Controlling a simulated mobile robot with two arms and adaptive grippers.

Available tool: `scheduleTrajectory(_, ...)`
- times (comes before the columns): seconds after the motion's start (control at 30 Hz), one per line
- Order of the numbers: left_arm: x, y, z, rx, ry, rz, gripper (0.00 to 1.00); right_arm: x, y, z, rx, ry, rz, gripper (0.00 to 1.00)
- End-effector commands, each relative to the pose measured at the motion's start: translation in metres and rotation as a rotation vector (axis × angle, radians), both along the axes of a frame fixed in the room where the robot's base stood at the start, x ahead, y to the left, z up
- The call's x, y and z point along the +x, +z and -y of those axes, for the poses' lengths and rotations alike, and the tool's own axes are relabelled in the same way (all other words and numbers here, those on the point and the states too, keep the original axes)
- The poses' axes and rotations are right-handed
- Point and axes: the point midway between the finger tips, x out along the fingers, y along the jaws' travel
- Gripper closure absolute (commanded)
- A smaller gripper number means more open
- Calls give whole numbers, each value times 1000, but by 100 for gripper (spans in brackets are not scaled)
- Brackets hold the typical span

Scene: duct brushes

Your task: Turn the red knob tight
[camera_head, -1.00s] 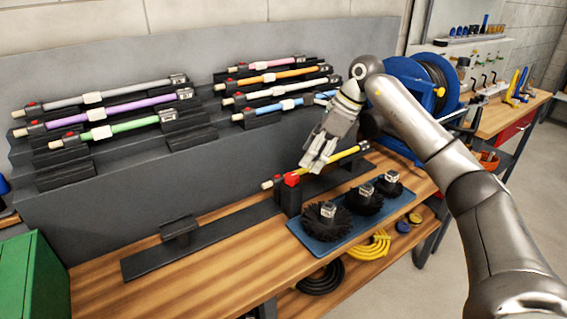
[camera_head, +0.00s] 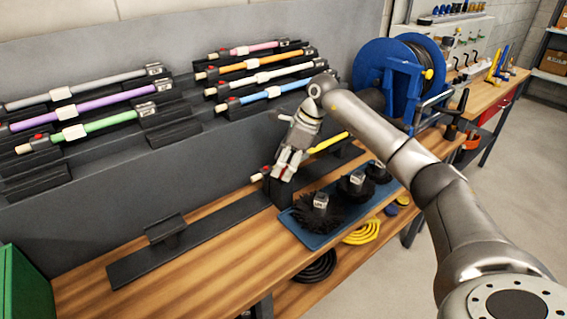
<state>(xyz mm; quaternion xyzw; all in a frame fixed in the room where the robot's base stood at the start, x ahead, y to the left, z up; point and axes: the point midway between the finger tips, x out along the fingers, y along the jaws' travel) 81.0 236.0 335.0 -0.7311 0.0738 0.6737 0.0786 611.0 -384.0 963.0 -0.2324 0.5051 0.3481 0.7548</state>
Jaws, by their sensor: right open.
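The red knob (camera_head: 281,172) sits on top of a black clamp post (camera_head: 281,193) on the long black rail. It is mostly hidden by my right gripper (camera_head: 283,174). A yellow rod (camera_head: 329,143) lies through the clamp, with its pale tip (camera_head: 256,178) out to the left. My right gripper is open, pointing down, with its fingers at the knob, one on either side as far as I can see. I cannot tell whether they touch it. My left gripper is not in view.
A blue tray (camera_head: 313,240) with black round brushes (camera_head: 320,208) lies in front of the clamp. Several coloured rods rest on the stepped rack behind. A blue hose reel (camera_head: 388,75) stands right. The wooden bench (camera_head: 190,268) is clear at front left.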

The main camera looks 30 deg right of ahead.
Motion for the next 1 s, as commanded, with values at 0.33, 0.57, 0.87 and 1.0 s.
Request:
scheduleTrajectory(0.33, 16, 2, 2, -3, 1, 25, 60, 2, -5, -2, 0, 1, 2, 43)
scheduleTrajectory(0.57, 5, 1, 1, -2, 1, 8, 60, 1, -5, -2, 1, 1, 1, 70)
scheduleTrajectory(0.87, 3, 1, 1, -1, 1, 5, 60, 1, -5, -2, 1, -8, 1, 87)
scheduleTrajectory(1.0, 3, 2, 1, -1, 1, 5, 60, 1, -5, -2, -1, -38, 1, 87)
